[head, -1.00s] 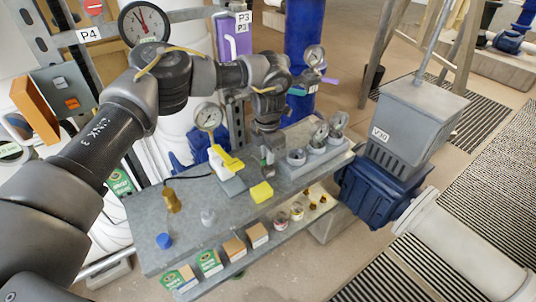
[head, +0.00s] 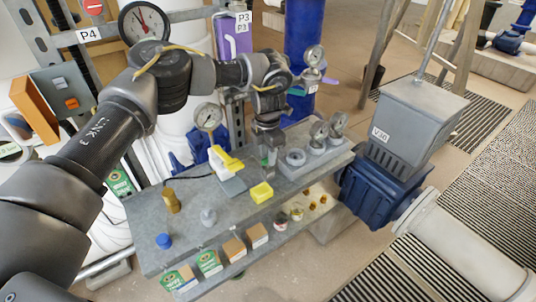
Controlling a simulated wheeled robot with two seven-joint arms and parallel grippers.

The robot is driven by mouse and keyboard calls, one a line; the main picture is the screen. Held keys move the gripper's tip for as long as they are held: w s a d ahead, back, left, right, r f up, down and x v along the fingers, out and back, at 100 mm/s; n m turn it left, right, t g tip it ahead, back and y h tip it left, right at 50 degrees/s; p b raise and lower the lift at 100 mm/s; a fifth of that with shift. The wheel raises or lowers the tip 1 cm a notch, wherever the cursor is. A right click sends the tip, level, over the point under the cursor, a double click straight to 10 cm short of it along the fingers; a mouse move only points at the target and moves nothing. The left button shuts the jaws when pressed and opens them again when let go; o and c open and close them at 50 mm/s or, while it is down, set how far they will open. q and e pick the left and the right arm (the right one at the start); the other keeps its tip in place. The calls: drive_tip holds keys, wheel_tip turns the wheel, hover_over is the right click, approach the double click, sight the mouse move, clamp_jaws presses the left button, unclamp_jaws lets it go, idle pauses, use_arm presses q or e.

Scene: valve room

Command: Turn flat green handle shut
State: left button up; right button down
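My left arm comes in from the left and reaches over the grey bench. My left gripper (head: 269,164) points down above the bench, between the yellow-handled tool and the grey block with round sockets. Its fingers are small and partly hidden by the wrist, so I cannot tell whether they are open or shut. A small greenish patch shows at the fingers, but I cannot make out whether it is a handle. No flat green handle can be clearly made out. My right gripper is not in view.
The grey bench (head: 190,235) holds a yellow block (head: 262,192), a yellow-handled tool (head: 226,160), a brass piece (head: 171,200) and a blue cap (head: 164,241). Gauges stand in the grey block (head: 312,160). A grey box labelled V30 (head: 415,120) stands right.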

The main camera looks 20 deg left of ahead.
use_arm(q)
wheel_tip(320, 180, up, 10)
drive_tip(key=b, duration=0.1)
drive_tip(key=shift+r, duration=0.25)
drive_tip(key=shift+d, duration=0.1)
